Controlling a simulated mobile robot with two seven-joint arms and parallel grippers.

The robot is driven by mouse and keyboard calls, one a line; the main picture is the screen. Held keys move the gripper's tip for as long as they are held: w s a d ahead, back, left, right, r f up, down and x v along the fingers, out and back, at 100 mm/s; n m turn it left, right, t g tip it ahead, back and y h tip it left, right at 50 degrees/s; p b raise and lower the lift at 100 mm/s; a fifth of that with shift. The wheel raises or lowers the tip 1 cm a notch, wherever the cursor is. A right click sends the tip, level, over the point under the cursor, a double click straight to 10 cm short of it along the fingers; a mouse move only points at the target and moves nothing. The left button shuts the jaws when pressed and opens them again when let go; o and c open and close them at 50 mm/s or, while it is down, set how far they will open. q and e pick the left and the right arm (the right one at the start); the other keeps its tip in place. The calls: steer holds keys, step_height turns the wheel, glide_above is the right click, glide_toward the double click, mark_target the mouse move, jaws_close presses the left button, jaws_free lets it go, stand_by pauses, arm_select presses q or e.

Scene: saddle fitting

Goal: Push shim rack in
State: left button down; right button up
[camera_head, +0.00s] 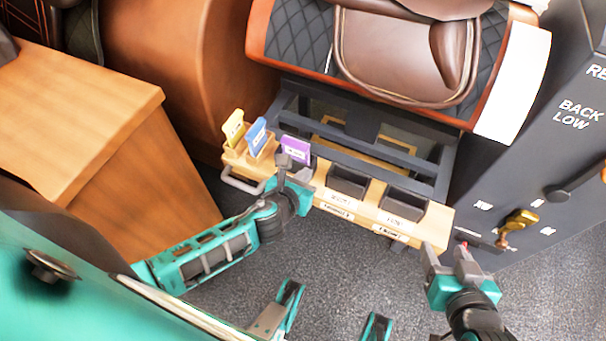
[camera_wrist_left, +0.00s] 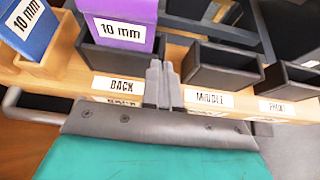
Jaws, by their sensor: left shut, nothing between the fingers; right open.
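The shim rack (camera_head: 318,192) is a wooden drawer-like board sticking out under the saddle stand, with a grey bar handle (camera_head: 240,181) at its left end. It bears dark bins labelled BACK, MIDDLE (camera_wrist_left: 218,70) and FRONT. A purple 10 mm shim (camera_wrist_left: 118,28) stands in the BACK bin; a blue shim (camera_head: 257,136) and a yellow shim (camera_head: 234,127) stand at the left end. My left gripper (camera_head: 283,163) is shut and empty at the rack's front, just right of the BACK label (camera_wrist_left: 121,85); I cannot tell whether it touches. My right gripper (camera_head: 450,251) is open and empty, near the rack's right end.
A brown saddle (camera_head: 405,55) sits above the rack on a dark frame. A dark panel (camera_head: 540,150) with a brass knob (camera_head: 517,226) stands at the right. A wooden cabinet (camera_head: 85,110) is at the left. The grey floor in front is clear.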

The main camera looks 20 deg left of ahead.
arm_select(q)
steer(key=shift+w, duration=0.1)
steer(key=w, duration=1.3)
steer(key=shift+w+d+r, duration=0.15)
steer(key=shift+r, duration=0.05)
